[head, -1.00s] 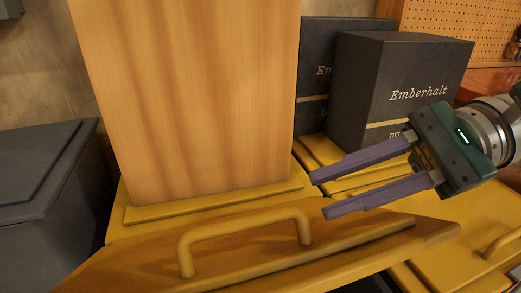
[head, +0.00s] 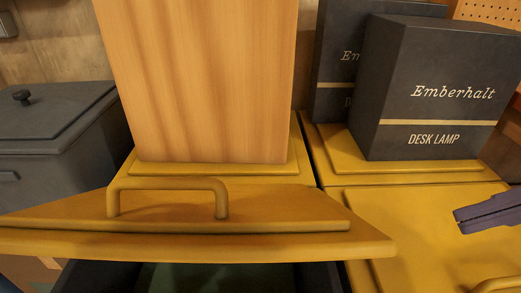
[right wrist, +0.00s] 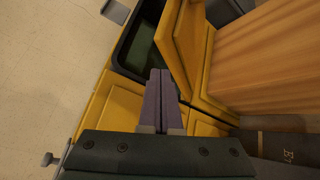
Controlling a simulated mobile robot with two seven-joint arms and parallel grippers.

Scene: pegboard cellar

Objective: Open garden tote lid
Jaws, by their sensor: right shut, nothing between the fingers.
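The yellow garden tote lid (head: 290,238), with a bar handle (head: 168,186), stands raised and tilted, its back side toward the wooden block behind it. Below its front edge the dark inside of the tote (head: 200,278) shows. In the right wrist view the raised lid (right wrist: 182,38) stands beside the dark opening (right wrist: 143,40). My right gripper (head: 460,219) is at the right edge of the head view, above the neighbouring yellow lid, apart from the raised lid. Its fingers are together and empty, as the right wrist view also shows (right wrist: 160,75). My left gripper is not in view.
A tall wooden block (head: 200,80) stands on the yellow top behind the lid. Dark Emberhalt desk lamp boxes (head: 440,90) stand at the back right. A grey lidded bin (head: 50,125) is at the left. The neighbouring yellow lid (head: 410,235) is flat and clear.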

